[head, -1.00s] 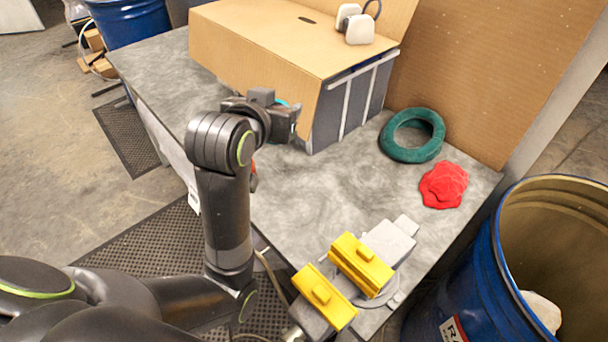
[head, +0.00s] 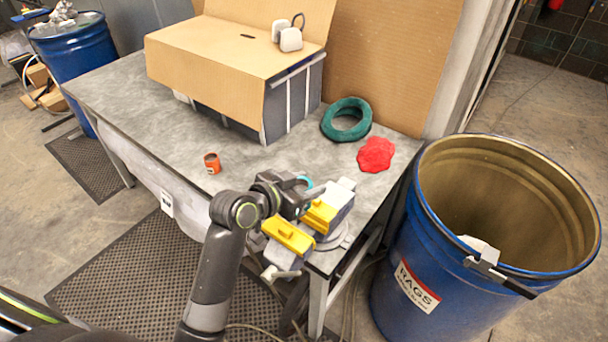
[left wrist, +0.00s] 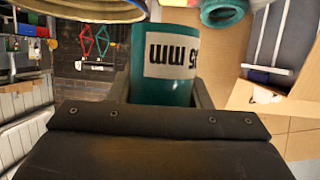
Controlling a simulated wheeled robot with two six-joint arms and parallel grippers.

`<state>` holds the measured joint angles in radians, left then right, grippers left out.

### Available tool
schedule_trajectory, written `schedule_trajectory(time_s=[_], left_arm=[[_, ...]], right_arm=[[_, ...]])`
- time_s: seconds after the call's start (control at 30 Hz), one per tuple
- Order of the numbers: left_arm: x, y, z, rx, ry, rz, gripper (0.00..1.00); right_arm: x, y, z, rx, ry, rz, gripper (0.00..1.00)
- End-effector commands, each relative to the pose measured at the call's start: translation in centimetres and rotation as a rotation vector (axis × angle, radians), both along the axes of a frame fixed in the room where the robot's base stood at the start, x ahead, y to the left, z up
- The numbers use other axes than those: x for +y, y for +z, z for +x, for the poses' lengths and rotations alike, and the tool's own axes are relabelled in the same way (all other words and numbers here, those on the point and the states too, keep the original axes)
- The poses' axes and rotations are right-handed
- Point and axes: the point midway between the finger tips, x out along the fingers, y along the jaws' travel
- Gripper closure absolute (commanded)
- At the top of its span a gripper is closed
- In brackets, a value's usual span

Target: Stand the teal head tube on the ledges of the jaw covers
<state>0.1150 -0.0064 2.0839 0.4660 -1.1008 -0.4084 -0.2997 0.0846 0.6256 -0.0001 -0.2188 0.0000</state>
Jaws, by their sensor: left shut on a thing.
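The teal head tube (left wrist: 162,55) fills the middle of the left wrist view, with a white label whose lettering reads upside down. In the head view only a small teal part of it (head: 305,181) shows behind my gripper. My left gripper (head: 308,192) is shut on the tube; its fingers flank it in the left wrist view. In the head view the gripper overlaps the vise with two yellow jaw covers, the far one (head: 320,217) and the near one (head: 288,236). The gripper hides part of them. I cannot tell the tube's height above the ledges. My right gripper is not in view.
A blue rags drum (head: 400,250) stands right of the bench (head: 240,148). A red cloth (head: 375,155), a green ring (head: 330,122), an orange can (head: 212,164) and a cardboard-topped box (head: 205,60) are on the bench. The bench's middle is mostly clear.

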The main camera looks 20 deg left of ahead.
Motion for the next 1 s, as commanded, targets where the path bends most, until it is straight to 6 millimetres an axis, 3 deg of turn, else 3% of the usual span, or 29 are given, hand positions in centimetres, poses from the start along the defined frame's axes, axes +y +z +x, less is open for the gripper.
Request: schedule_trajectory(time_s=[0.13, 0.4, 0.6, 1.0], left_arm=[[0.0, 0.1, 0.0, -0.002, 0.000, -0.001, 0.84], [0.0, 0.3, 0.0, -0.003, 0.002, -0.002, 0.84], [0.0, -1.4, 0.0, -0.002, 0.003, -0.002, 0.84], [0.0, -4.4, 0.0, -0.003, 0.002, -0.002, 0.84]], right_arm=[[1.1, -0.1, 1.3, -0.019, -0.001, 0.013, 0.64], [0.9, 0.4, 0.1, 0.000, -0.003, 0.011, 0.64], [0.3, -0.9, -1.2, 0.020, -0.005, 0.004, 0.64], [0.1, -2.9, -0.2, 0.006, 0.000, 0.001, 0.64]])
